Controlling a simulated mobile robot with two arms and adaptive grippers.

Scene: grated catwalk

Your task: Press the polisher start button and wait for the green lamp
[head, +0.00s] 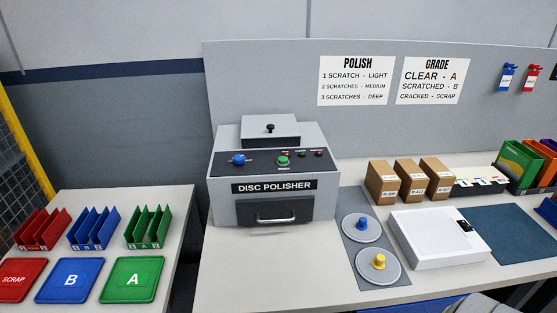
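The disc polisher (230,208) is a grey box standing on the middle bench, with a front drawer handle (276,217) and a raised lid with a black knob (269,128). Its dark sloped panel carries a blue knob (238,159) on the left and a green button (283,161) right of centre. A row of small lamps sits above and right of the green button, including a greenish one (301,154) and a dark red one (318,154). They are too small to tell whether any is lit. Neither gripper shows in the head view.
Right of the polisher, a grey mat (353,229) holds two discs with blue and yellow knobs. Beyond are brown boxes (382,182), a white device (432,241) and a dark blue mat (510,235). The left table (184,200) holds coloured racks and trays. Bench space before the polisher is clear.

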